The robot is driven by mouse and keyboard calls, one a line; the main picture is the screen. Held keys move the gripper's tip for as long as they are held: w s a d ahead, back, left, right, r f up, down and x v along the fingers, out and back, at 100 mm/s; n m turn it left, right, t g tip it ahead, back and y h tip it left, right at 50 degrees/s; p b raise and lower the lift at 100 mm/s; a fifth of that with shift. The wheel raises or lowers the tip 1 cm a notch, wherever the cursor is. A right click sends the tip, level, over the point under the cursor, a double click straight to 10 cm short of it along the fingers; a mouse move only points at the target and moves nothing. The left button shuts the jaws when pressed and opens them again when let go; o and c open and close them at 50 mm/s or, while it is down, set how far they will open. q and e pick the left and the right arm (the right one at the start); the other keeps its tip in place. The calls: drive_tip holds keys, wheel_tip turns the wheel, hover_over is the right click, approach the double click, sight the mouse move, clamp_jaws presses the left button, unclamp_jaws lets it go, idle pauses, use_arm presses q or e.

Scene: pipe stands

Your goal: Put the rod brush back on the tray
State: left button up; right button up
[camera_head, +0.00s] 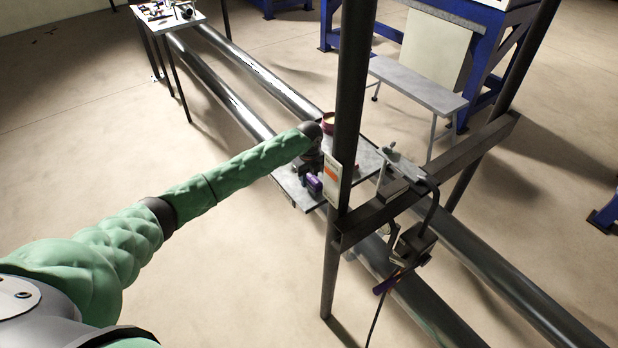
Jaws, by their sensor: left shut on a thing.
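The tray (292,192) is a grey metal plate lying across the two long pipes in the middle of the view. My left arm, in a green sleeve, reaches to it from the left. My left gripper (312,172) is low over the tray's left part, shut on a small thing. The dark wrist largely hides that thing, taken here as the rod brush; its bristles cannot be made out. A small purple part (315,183) shows beside the gripper. I cannot tell whether the held thing touches the tray. My right gripper does not show.
A dark upright post (349,90) with a crossbeam (365,222) stands just right of the gripper. A round reddish container (328,121) is at the tray's back. A cabled device (412,243) hangs by the crossbeam. A grey bench (420,82) stands behind.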

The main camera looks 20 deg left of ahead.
sight(309, 174)
use_arm(q)
drive_tip(key=o, duration=1)
drive_tip(key=shift+r+p, duration=1.15)
drive_tip(key=shift+r, duration=0.4)
drive_tip(key=shift+r+p, duration=0.6)
drive_tip(key=shift+r, duration=0.35)
